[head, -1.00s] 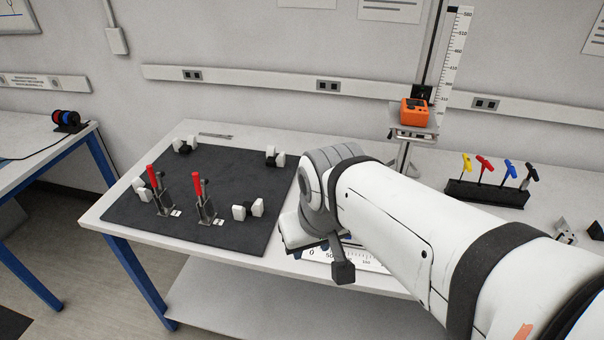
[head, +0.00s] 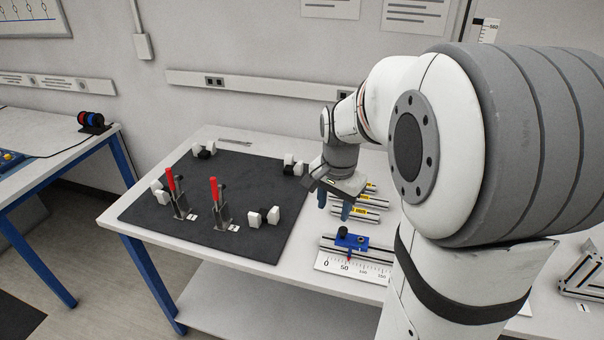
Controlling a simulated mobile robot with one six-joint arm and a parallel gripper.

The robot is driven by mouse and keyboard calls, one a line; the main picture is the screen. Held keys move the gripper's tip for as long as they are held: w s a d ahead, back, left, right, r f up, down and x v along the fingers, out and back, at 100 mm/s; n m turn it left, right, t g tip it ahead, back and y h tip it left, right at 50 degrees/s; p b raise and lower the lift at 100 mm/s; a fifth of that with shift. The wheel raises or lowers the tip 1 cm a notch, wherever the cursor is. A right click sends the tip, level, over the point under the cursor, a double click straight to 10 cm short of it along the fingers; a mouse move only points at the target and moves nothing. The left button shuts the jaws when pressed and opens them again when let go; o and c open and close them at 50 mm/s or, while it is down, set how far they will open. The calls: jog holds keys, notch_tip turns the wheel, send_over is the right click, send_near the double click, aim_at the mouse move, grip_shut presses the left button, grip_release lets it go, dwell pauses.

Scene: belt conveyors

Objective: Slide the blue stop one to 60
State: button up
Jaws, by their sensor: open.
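The blue stop (head: 352,240) sits on a metal rail (head: 375,253) near the rail's left end, with a dark knob on its left part. A small red pointer under the stop is near the 50 mark; the exact reading is too small to tell. My gripper (head: 334,205) is open and empty, fingers pointing down. It appears behind and above the stop, apart from it. My arm hides the rail's right part.
Several metal profiles with yellow labels (head: 360,202) lie behind the rail, close to my gripper. A dark mat (head: 200,238) at left carries two red-handled clamps (head: 215,200) and several white blocks. An angled metal frame (head: 582,275) stands at far right.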

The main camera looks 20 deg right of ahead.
aim_at(344, 229)
jog(key=w+d+f+m, duration=0.2)
jog(key=w+d+f+m+g, duration=0.1)
jog(key=w+d+f+m, duration=0.1)
jog(key=w+d+f, duration=0.1)
jog(key=shift+d+f+m, duration=0.25)
jog(key=shift+d+m, duration=0.05)
jog(key=shift+w+d+f, duration=0.1)
jog(key=shift+f, duration=0.15)
notch_tip(344, 229, down, 8)
jog(key=shift+r+p, duration=0.25)
jog(key=shift+p, duration=0.2)
jog(key=shift+c, duration=0.5)
grip_shut()
